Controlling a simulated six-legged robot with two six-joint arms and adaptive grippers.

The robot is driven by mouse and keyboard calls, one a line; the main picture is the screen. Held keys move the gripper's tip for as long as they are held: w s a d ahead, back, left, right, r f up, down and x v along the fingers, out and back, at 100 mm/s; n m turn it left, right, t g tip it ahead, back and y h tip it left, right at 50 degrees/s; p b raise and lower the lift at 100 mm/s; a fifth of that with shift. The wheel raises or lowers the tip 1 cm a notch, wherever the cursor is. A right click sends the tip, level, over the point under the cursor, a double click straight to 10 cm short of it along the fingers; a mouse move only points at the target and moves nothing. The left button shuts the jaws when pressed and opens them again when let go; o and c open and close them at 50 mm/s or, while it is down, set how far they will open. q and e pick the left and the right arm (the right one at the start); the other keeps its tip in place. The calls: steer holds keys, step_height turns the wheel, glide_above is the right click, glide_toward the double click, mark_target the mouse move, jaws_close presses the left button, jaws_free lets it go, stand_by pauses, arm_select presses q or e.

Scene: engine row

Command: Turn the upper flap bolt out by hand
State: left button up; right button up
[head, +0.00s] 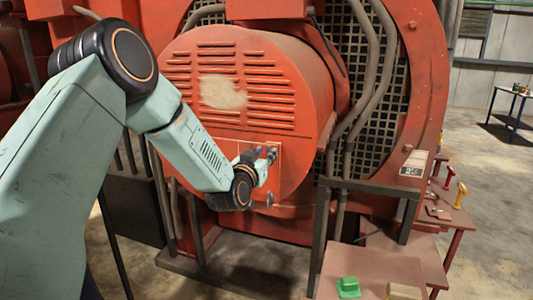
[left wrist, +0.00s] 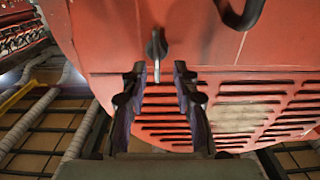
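The red round engine cover (head: 232,90) has a flap (head: 232,150) outlined by a thin pale line below its louvres. My left gripper (head: 270,154) is at the flap's upper right part in the head view. In the left wrist view my left gripper (left wrist: 160,78) is open, its two dark fingers apart. A grey wing-shaped bolt (left wrist: 156,46) stands just beyond the fingertips, roughly in line with the gap, with nothing gripped. In the head view the gripper hides that bolt. A lower bolt (head: 270,199) shows beneath the gripper. My right gripper is not in view.
Grey pipes (head: 375,75) run right of the cover. A red bench (head: 385,262) at lower right carries a green block (head: 348,287). Open floor (head: 490,240) lies further right.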

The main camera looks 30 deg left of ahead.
arm_select(q)
steer(key=shift+w+d, duration=0.1)
steer(key=shift+w, duration=0.55)
steer(key=shift+s, duration=0.15)
steer(key=shift+c, duration=0.5)
jaws_close()
